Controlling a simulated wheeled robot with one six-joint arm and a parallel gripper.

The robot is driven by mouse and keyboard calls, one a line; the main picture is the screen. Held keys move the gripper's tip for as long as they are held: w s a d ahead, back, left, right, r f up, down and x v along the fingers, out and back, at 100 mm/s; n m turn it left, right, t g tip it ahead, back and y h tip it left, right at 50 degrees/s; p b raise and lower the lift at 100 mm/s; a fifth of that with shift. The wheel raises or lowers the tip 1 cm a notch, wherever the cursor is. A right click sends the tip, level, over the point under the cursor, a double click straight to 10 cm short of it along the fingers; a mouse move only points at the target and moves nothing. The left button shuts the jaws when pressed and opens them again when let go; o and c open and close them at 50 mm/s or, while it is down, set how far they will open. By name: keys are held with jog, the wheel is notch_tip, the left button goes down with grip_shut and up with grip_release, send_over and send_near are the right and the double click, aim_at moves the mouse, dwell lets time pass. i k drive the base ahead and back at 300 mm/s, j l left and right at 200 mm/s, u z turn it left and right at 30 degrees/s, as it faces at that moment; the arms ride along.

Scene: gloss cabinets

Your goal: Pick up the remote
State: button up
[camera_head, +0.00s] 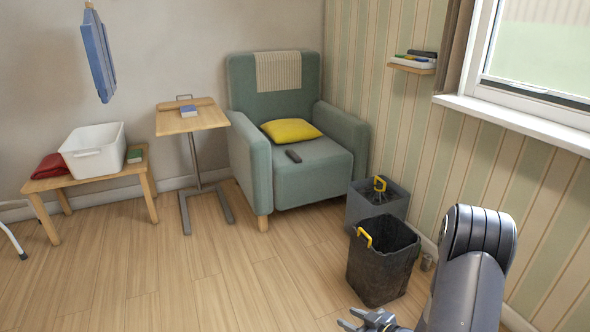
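The remote (294,156) is a small dark bar lying on the seat of the green armchair (318,172), in front of a yellow cushion (291,131). My gripper (352,321) shows at the bottom edge of the head view, partly cut off by the frame. Its fingers look spread apart with nothing visible between them. It is well short of the chair and apart from the remote, with floor between them.
Two dark bins, one front (383,262) and one behind (377,203), stand between my arm and the chair's right side. A small side table (205,119) stands left of the chair. A wooden bench (92,184) holds a white tub (93,150). The floor before the chair is clear.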

aim_at(295, 157)
jog(key=i+j+z, duration=0.1)
jog(key=i, duration=0.6)
jog(key=i+j+z, duration=0.15)
jog(key=i+j, duration=0.25)
jog(key=i, duration=0.25)
jog(key=i+j+z, duration=0.1)
jog(key=i+j, duration=0.25)
jog(key=i, duration=0.35)
jog(key=i+j+z, duration=0.1)
jog(key=i+j, duration=0.3)
jog(key=i, duration=0.25)
jog(key=i+j+z, duration=0.15)
jog(key=i+j, duration=0.3)
jog(key=i, duration=0.15)
